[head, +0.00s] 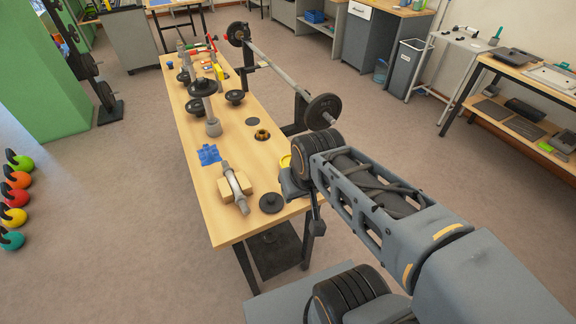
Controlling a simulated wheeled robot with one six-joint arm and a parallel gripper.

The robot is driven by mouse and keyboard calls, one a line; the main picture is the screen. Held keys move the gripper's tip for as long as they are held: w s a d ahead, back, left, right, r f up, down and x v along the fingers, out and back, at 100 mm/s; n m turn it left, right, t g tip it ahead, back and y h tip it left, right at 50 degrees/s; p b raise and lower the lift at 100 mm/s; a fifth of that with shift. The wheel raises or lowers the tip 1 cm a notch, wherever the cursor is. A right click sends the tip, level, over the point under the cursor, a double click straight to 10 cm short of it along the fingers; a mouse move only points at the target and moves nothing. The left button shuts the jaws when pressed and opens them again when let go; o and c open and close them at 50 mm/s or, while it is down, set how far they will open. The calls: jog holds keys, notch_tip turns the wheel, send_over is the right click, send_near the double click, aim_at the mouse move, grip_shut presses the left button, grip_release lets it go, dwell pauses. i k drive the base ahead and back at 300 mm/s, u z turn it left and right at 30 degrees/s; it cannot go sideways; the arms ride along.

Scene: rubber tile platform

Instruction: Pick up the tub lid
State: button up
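I cannot tell for sure which thing is the tub lid. A flat black disc with a raised centre (271,203) lies on the near right part of the wooden table (222,229). A yellow round rim (285,161) shows at the table's right edge, partly hidden behind my arm. My arm reaches in from the lower right, and its wrist end is over the table's right edge, right of the black disc and apart from it in the picture. My gripper's fingers are not clearly visible, and I see nothing held.
A wooden block with a metal cylinder (235,188), a blue piece (209,154) and a brass-coloured ring (262,134) are on the table. A barbell (277,69) stands along its right side. Kettlebells (14,195) line the left floor. The floor between is open.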

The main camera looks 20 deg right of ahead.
aim_at(271, 203)
jog(key=z, duration=2.35)
jog(key=k, duration=1.1)
jog(key=u, duration=1.8)
jog(key=i, duration=0.5)
jog(key=z, duration=0.05)
